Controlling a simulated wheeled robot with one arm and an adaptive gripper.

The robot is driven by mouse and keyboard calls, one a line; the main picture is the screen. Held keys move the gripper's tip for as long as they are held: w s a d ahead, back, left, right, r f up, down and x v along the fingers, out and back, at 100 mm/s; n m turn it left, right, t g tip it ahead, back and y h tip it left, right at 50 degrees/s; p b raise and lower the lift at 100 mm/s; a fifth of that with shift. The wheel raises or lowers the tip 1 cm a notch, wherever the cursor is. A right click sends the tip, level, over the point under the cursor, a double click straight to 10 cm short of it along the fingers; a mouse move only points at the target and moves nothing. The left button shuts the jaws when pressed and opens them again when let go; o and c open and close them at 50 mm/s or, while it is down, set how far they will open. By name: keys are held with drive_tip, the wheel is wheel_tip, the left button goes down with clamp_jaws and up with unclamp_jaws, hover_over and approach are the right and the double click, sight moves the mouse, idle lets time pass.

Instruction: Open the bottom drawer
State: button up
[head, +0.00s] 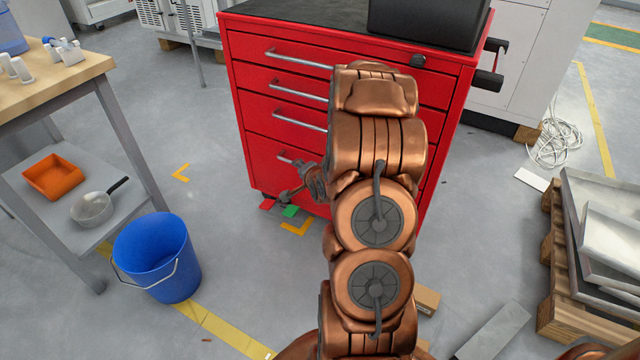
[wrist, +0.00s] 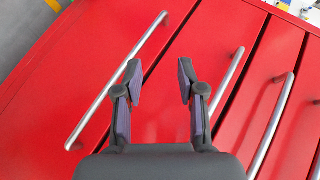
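The red cabinet (head: 320,61) has a column of drawers, each with a silver bar handle, and all of them look shut. The bottom drawer (head: 262,170) is the tallest; its handle (head: 284,157) shows only at its left end, the rest hidden behind my arm. My gripper (head: 290,181) is in front of this drawer, low on the cabinet. In the wrist view my gripper (wrist: 160,80) is open with nothing between its fingers. The bottom handle (wrist: 98,108) runs slantwise behind the left finger. I cannot tell whether they touch.
A blue bucket (head: 158,257) stands on the floor at the left, beside a workbench (head: 45,85) with a lower shelf. A pallet with metal sheets (head: 600,240) is at the right. A black case (head: 425,22) sits on the cabinet. Floor left of the cabinet is mostly clear.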

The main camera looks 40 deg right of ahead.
drive_tip(key=s+d+f+m+t+h+b, duration=0.3)
drive_tip(key=d+f+m+b, duration=0.45)
drive_tip(key=f, duration=0.25)
drive_tip(key=shift+n, duration=0.35)
drive_tip(key=shift+r+b+x, duration=0.2)
drive_tip(key=shift+b+x, duration=0.15)
drive_tip(key=shift+x, duration=1.5)
drive_tip(key=shift+r+b+x, duration=0.15)
drive_tip(key=shift+b+x, duration=0.2)
drive_tip(key=shift+x, duration=1.45)
drive_tip(key=shift+d, duration=0.2)
clamp_jaws()
